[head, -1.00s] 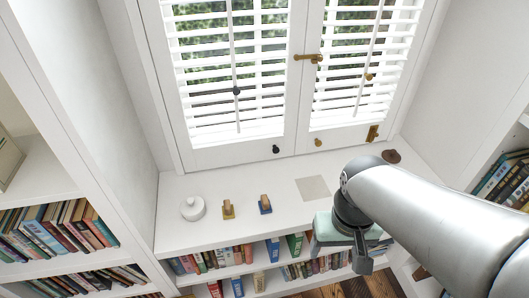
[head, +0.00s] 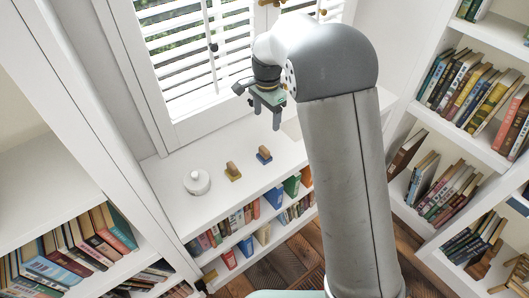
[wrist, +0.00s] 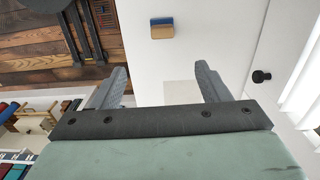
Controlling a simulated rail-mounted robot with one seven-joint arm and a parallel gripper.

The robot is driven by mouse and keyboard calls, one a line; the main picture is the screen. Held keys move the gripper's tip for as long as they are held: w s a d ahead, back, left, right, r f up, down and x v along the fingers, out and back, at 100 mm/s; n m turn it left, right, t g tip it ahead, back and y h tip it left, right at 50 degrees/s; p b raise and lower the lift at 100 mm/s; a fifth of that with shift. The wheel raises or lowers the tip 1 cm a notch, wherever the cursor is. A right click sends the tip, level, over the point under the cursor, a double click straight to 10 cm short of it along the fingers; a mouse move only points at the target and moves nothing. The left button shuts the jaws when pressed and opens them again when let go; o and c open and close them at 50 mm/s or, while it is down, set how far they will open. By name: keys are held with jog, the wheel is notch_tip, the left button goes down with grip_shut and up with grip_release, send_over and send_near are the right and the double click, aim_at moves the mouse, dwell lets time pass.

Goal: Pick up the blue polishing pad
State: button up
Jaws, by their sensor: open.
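The blue polishing pad (head: 264,157) has a blue base with a wooden grip on top. It rests on the white window ledge (head: 215,206), to the right of a similar yellow pad (head: 233,173). It also shows in the wrist view (wrist: 162,27), beyond the fingertips, roughly centred between them and apart from them. My gripper (head: 266,112) is open and empty, raised over the ledge near the window, above and behind the pad in the head view. Both spread fingers show in the wrist view (wrist: 161,78).
A white round lidded pot (head: 197,182) stands left of the pads. A flat beige square (wrist: 180,92) lies on the ledge. The shuttered window (head: 180,60) rises close behind my gripper, with a dark knob (wrist: 261,76). Bookshelves (head: 470,90) flank the ledge.

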aim_at(264, 149)
notch_tip(264, 149, down, 12)
jog(key=shift+w+a+f+p, duration=0.1)
jog(key=shift+a+f+p, duration=0.05)
jog(key=shift+p, duration=0.25)
jog(key=shift+a+f+p, duration=0.2)
jog(key=shift+f+p, duration=0.25)
jog(key=shift+f, duration=2.15)
jog(key=c, duration=1.1)
